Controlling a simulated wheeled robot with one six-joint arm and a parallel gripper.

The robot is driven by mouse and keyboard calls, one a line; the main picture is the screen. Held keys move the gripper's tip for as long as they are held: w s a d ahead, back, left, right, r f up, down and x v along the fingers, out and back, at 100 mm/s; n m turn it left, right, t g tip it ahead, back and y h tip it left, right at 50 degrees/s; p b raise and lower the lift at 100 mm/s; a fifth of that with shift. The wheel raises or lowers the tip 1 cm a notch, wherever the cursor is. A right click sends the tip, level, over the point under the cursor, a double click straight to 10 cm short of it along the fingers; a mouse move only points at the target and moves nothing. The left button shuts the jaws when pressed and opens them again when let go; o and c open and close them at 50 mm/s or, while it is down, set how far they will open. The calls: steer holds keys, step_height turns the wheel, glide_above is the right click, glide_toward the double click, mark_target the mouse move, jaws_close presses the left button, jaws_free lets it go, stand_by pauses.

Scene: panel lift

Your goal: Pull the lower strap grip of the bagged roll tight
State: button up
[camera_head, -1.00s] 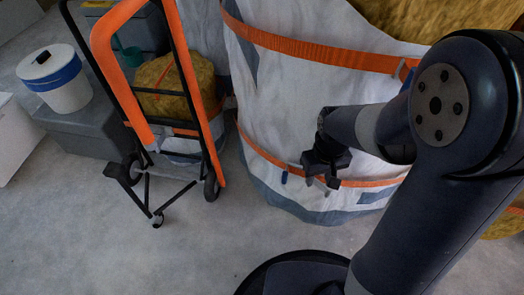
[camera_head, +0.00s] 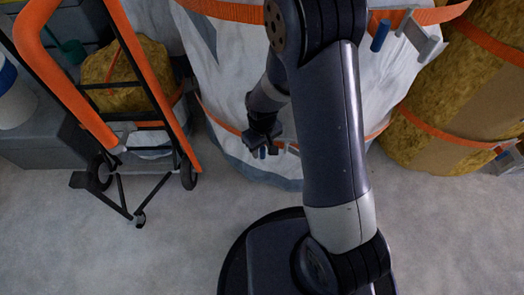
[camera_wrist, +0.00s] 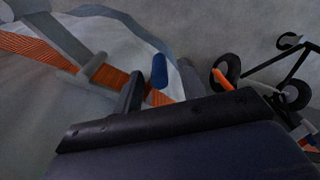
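The bagged roll (camera_head: 222,85) stands upright behind my arm, wrapped in white sheet. Its lower orange strap (camera_head: 222,124) runs around it near the floor and also shows in the wrist view (camera_wrist: 38,49). The blue lower strap grip (camera_wrist: 159,71) hangs at this strap, with a grey buckle (camera_wrist: 90,68) to its left in the wrist view. My gripper (camera_head: 262,148) is low at the roll's front. In the wrist view its dark fingers (camera_wrist: 160,88) stand either side of the blue grip, with gaps showing, so it looks open. The fingers' lower parts are hidden by the gripper body.
An upper orange strap carries another blue grip (camera_head: 379,35) and a grey buckle (camera_head: 418,38). A hand truck with an orange frame (camera_head: 150,75) stands close on the left. A bare brown roll (camera_head: 445,120) stands right. The front floor (camera_head: 120,255) is clear.

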steer(key=shift+f, duration=0.6)
jaws_close()
